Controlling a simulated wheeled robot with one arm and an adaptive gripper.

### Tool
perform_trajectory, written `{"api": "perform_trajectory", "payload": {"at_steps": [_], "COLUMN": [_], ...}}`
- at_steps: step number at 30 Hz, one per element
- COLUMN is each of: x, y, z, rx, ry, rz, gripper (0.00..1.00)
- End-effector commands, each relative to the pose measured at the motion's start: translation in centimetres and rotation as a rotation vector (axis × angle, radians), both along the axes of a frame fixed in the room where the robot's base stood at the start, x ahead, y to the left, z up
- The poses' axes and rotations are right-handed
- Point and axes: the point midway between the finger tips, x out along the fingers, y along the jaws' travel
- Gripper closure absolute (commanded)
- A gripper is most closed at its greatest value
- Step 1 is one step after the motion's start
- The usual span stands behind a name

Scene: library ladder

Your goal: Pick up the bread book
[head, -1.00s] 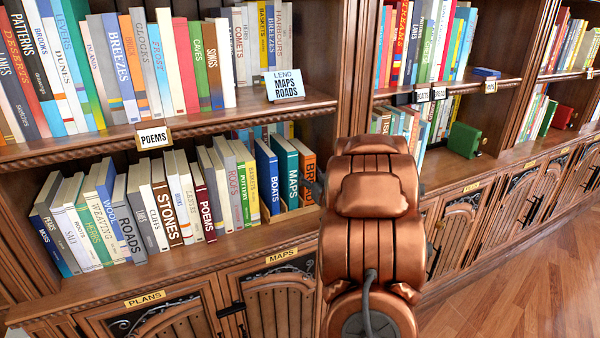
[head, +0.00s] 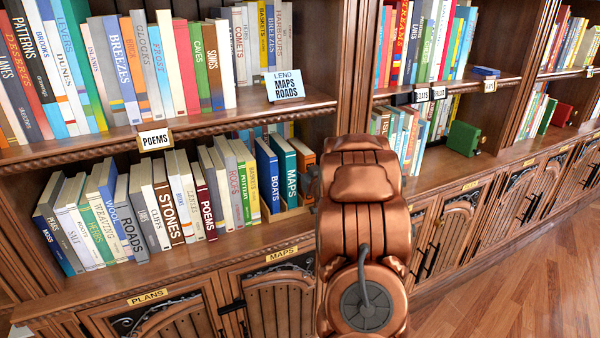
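The bread book is the orange book (head: 304,160) at the right end of the lower shelf row, just right of the teal MAPS book (head: 286,172). It stands upright. My copper-coloured arm covers its right and lower part, and its title is hidden now. My gripper is mostly hidden behind my arm. Only a small dark grey part, which seems to belong to my gripper (head: 314,182), shows at the arm's left edge, close to the orange book. I cannot see its fingertips or whether it touches the book.
The blue BOATS book (head: 267,178) stands left of the MAPS book. A LEND MAPS ROADS card (head: 286,84) sits at the upper shelf's edge. A wooden upright (head: 350,60) divides the bays behind my arm. Wooden floor (head: 520,290) is clear at the lower right.

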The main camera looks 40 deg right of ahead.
Motion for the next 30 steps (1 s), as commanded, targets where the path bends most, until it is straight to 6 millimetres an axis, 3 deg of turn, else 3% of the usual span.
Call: {"api": "perform_trajectory", "payload": {"at_steps": [1,14,30], "x": [-0.01,-0.04,-0.14], "y": [0.0,0.0,0.0], "z": [-0.02,-0.03,0.13], "rx": [0.0,0.0,0.0], "ry": [0.0,0.0,0.0], "rz": [0.0,0.0,-0.001], "gripper": [0.57,1.0,1.0]}}
